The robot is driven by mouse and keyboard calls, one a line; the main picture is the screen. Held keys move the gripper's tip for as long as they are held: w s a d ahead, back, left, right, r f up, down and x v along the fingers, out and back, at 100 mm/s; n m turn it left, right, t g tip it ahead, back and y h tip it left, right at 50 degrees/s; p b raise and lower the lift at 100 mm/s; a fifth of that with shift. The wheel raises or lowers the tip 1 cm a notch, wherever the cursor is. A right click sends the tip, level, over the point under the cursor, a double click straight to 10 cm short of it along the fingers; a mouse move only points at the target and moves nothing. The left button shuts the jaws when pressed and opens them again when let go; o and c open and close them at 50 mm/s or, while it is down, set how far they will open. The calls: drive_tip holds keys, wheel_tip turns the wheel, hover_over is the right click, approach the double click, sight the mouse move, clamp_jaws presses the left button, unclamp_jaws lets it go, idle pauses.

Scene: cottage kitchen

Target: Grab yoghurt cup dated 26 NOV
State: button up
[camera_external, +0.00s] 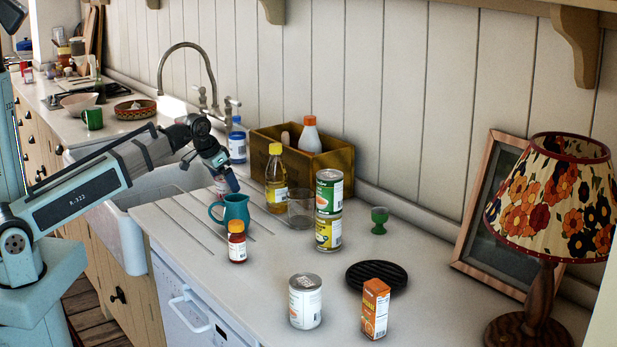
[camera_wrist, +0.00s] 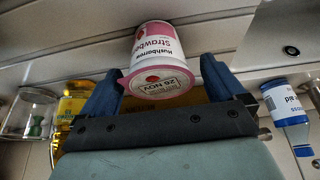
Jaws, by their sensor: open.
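A white yoghurt cup with a pink lid (camera_wrist: 155,45) shows in the wrist view, its side lettered "Strawbe...". A date label on its lid ends in NOV; the day is small and looks like 26 or 28. My gripper (camera_wrist: 158,75) is open, with one blue finger on either side of the lid end of the cup. I cannot tell whether either finger touches it.
Close by stand a teal jug (camera_external: 236,211), a small red-brown bottle (camera_external: 237,246), a yellow-capped oil bottle (camera_external: 276,180) and a glass (camera_external: 301,211). Stacked cans (camera_external: 329,205) stand further right. The sink (camera_external: 125,225) lies left, and a blue-labelled bottle (camera_external: 237,143) is behind.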

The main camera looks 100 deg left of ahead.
drive_tip(key=shift+c, duration=0.2)
drive_tip(key=c, duration=1.1)
drive_tip(key=shift+r, duration=0.15)
